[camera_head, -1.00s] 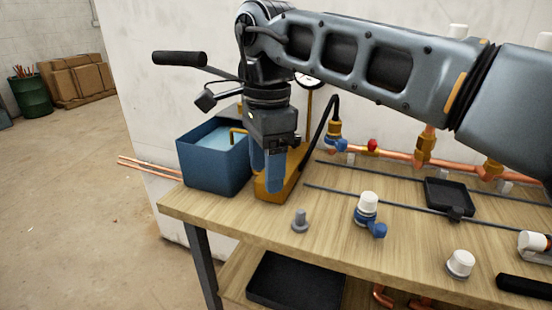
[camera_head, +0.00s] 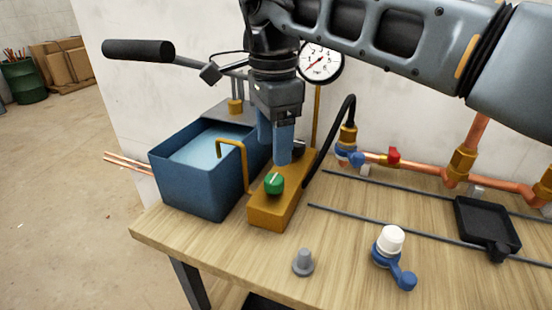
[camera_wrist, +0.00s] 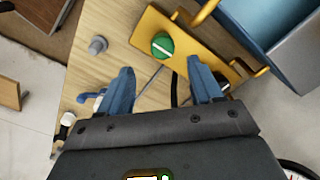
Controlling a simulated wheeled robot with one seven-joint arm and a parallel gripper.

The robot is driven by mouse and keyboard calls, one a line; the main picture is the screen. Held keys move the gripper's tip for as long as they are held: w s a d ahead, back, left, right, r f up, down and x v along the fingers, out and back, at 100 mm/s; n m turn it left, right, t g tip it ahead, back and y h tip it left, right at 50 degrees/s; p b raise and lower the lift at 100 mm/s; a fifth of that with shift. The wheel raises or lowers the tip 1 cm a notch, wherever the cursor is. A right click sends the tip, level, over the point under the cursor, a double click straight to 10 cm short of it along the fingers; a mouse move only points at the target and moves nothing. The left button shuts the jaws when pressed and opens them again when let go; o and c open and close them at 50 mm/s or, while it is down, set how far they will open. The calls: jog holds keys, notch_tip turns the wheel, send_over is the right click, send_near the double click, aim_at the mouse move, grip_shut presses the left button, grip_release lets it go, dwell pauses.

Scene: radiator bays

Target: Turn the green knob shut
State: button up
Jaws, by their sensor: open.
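The green knob (camera_head: 274,183) has a white line across its top. It sits on the near part of the yellow pump base (camera_head: 270,215), beside the blue water tank (camera_head: 192,187). My gripper (camera_head: 274,148), with blue fingers pointing down, is above the pump base, a little behind the knob and apart from it. In the wrist view the knob (camera_wrist: 162,45) lies ahead of the two open fingers (camera_wrist: 160,85), roughly centred between them. Nothing is between the fingers.
A pressure gauge (camera_head: 321,62) and a black hose (camera_head: 338,130) stand behind the pump. Copper pipe with a red valve (camera_head: 393,156) runs along the wall. A grey plug (camera_head: 303,262) and a white-capped blue valve (camera_head: 390,243) stand on the bench front.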

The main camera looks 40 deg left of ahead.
aim_at(274, 178)
jog(key=shift+w+a+f, duration=0.1)
jog(key=shift+w+f, duration=0.05)
jog(key=shift+f, duration=0.3)
notch_tip(274, 178, down, 7)
jog(key=shift+r, duration=0.1)
jog(key=c, duration=1.1)
